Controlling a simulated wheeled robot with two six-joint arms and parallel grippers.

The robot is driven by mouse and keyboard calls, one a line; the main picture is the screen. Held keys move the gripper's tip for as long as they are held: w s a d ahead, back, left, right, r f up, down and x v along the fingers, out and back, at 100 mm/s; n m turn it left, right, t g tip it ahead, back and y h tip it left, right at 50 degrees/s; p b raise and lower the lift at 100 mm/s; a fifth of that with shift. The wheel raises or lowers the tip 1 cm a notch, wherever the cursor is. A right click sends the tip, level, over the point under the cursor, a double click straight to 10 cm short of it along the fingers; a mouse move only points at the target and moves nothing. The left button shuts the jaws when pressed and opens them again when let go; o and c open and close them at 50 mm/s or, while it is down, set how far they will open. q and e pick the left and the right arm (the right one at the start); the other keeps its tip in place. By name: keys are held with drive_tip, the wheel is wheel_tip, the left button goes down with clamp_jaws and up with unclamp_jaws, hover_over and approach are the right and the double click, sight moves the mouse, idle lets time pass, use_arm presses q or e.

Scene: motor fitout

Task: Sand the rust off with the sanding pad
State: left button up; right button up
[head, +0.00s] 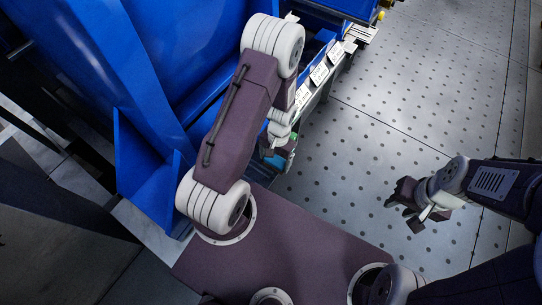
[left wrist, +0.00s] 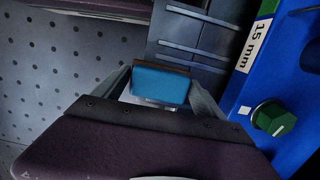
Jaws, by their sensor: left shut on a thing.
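The sanding pad (left wrist: 160,84), a blue block with a dark brown edge, is between the fingers of my left gripper (left wrist: 163,88) in the left wrist view. The gripper is shut on it. In the head view my left gripper (head: 275,153) is low beside the blue machine, mostly hidden by my own arm. My right gripper (head: 408,207) is empty, its dark fingers apart, over the dotted floor at the right. I cannot make out any rust in either view.
The blue machine (head: 165,65) fills the upper left of the head view. A row of white labels (head: 319,73) runs along its edge. The left wrist view shows a "15 mm" label (left wrist: 254,46) and a green knob (left wrist: 274,118) close by. The dotted floor (head: 420,100) is clear.

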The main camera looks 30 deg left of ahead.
use_arm(q)
drive_tip(key=shift+a+r, duration=0.1)
drive_tip(key=shift+a, duration=0.75)
drive_tip(key=shift+w+a+p, duration=0.2)
drive_tip(key=shift+a+p, duration=0.2)
drive_tip(key=shift+a, duration=1.05)
drive_tip(key=shift+w+d, duration=0.1)
drive_tip(key=shift+d, duration=0.05)
drive_tip(key=shift+s+d+f, duration=0.25)
drive_tip(key=shift+d+f, duration=0.05)
drive_tip(key=shift+d, duration=0.45)
drive_tip(key=shift+c, duration=1.3)
drive_tip(key=shift+s+d+p, duration=0.2)
drive_tip(key=shift+d+p, duration=0.2)
drive_tip(key=shift+d, duration=1)
drive_tip(key=shift+w+a+r, duration=0.15)
drive_tip(key=shift+a, duration=0.5)
drive_tip(key=shift+w+a+p, duration=0.2)
drive_tip(key=shift+a+p, duration=0.15)
drive_tip(key=shift+a, duration=1.2)
drive_tip(key=shift+w+a, duration=0.1)
drive_tip(key=shift+a, duration=0.05)
drive_tip(key=shift+d+p, duration=0.3)
drive_tip(key=shift+d, duration=0.4)
drive_tip(key=shift+s+d, duration=0.2)
drive_tip(key=shift+d, duration=0.6)
drive_tip(key=shift+s+d, duration=0.2)
drive_tip(key=shift+d, duration=0.6)
